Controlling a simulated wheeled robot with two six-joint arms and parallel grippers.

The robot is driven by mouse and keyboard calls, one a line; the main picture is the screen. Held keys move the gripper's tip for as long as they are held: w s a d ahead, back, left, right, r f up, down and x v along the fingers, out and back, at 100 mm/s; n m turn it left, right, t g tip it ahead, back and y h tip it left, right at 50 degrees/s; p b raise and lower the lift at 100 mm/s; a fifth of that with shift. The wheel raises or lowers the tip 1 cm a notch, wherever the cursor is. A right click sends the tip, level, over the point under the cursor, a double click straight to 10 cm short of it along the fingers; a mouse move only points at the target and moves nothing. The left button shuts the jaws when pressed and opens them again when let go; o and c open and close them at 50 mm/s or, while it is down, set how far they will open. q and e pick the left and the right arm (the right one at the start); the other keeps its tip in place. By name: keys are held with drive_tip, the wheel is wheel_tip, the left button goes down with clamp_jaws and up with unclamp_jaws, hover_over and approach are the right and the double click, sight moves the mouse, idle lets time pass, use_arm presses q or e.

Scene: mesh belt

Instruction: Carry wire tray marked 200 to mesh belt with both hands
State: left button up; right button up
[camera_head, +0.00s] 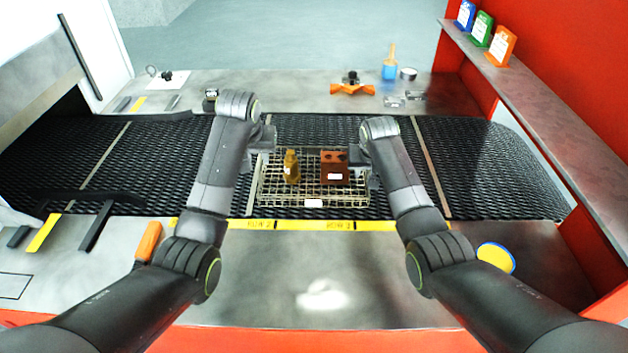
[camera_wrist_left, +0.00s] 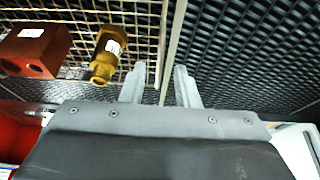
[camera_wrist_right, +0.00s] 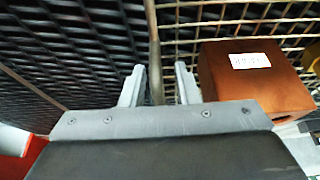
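The wire tray (camera_head: 275,193) rests on the black mesh belt (camera_head: 465,165), between two pale cross strips. Its front label is too small to read. It holds a brass fitting (camera_head: 291,168) and a red-brown block (camera_head: 334,170). My left gripper (camera_head: 266,142) is at the tray's left side; in the left wrist view its fingers (camera_wrist_left: 160,85) stand apart with the tray's side rim between them. My right gripper (camera_head: 370,172) is at the right side; in the right wrist view its fingers (camera_wrist_right: 158,84) stand apart around the other rim, with gaps visible.
A yellow strip (camera_head: 385,225) runs along the belt's near edge. An orange object (camera_head: 148,241) and a yellow disc (camera_head: 496,258) lie on the near ledge. The far ledge holds an orange bracket (camera_head: 352,89) and a blue pot (camera_head: 389,70). A red wall with a shelf (camera_head: 550,95) bounds the right.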

use_arm(q)
drive_tip(key=shift+v, duration=1.5)
use_arm(e)
drive_tip(key=shift+r, duration=0.1)
drive_tip(key=v, duration=1.1)
drive_tip(key=shift+s+r, duration=0.25)
drive_tip(key=shift+r, duration=0.1)
